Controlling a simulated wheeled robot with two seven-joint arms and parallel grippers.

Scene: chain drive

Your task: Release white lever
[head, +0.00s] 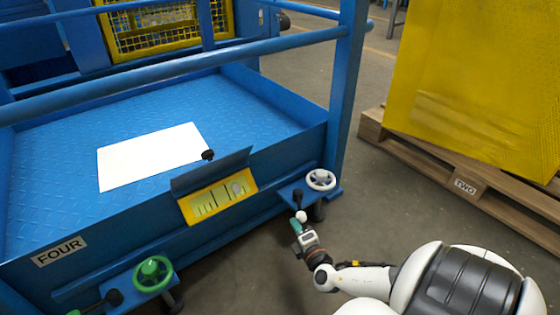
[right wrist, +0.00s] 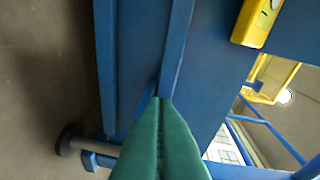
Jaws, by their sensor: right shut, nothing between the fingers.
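The white lever's round white knob (head: 301,216) shows in the head view at the blue platform's front right corner, just below the white handwheel (head: 321,180). A black upright part (head: 298,197) stands right behind the knob. My right gripper (head: 296,224) has green fingers and is right at the knob, on its near side; I cannot tell whether they touch. In the right wrist view its green fingers (right wrist: 160,100) are pressed together with nothing between them, in front of blue metal. The white knob cannot be made out there. My left gripper is not in view.
A green handwheel (head: 153,273) sits at the platform's lower left, near the FOUR label (head: 60,251). A yellow gauge panel (head: 218,197) is on the front edge. A blue post (head: 347,90) rises at the corner. A wooden pallet (head: 465,180) lies right; floor between is clear.

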